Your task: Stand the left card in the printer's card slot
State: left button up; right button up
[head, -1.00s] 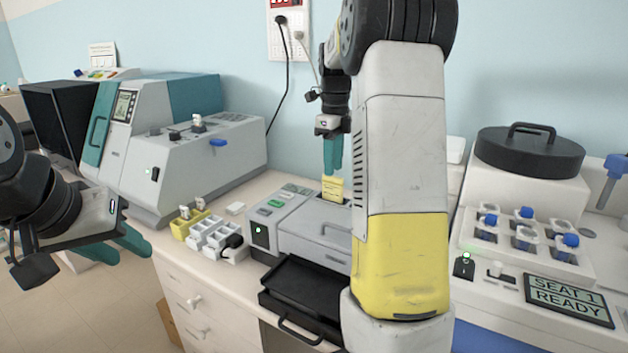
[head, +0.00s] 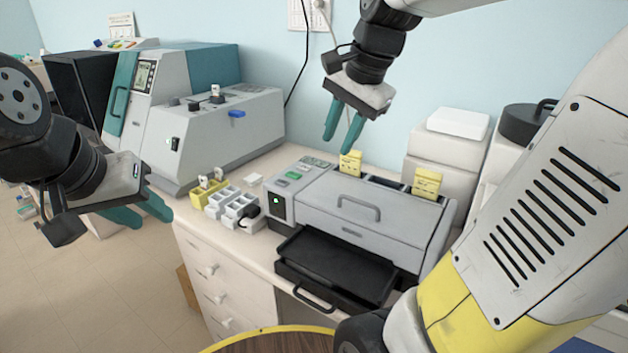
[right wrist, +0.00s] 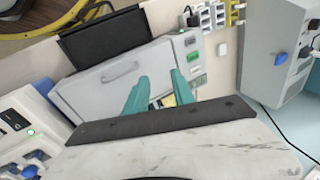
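The printer (head: 375,215) is the grey box on the counter, with a dark slot strip along its rear top. One yellow card (head: 350,163) stands upright at the left end of this strip. Another yellow card (head: 427,182) stands at its right end. My left gripper (head: 150,218) is open and empty, left of the counter.
A black tray (head: 337,268) juts from the printer's front. White and yellow holders (head: 232,206) stand to its left, beside a large grey and teal machine (head: 215,135). A white box (head: 447,150) stands behind. My right arm crosses the right side.

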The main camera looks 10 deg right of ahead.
jog(key=s+a+f+n+t, duration=0.2)
jog(key=s+a+f+n, duration=0.3)
jog(key=s+n, duration=0.5)
jog(key=shift+n, duration=0.6)
jog(key=shift+s, duration=0.1)
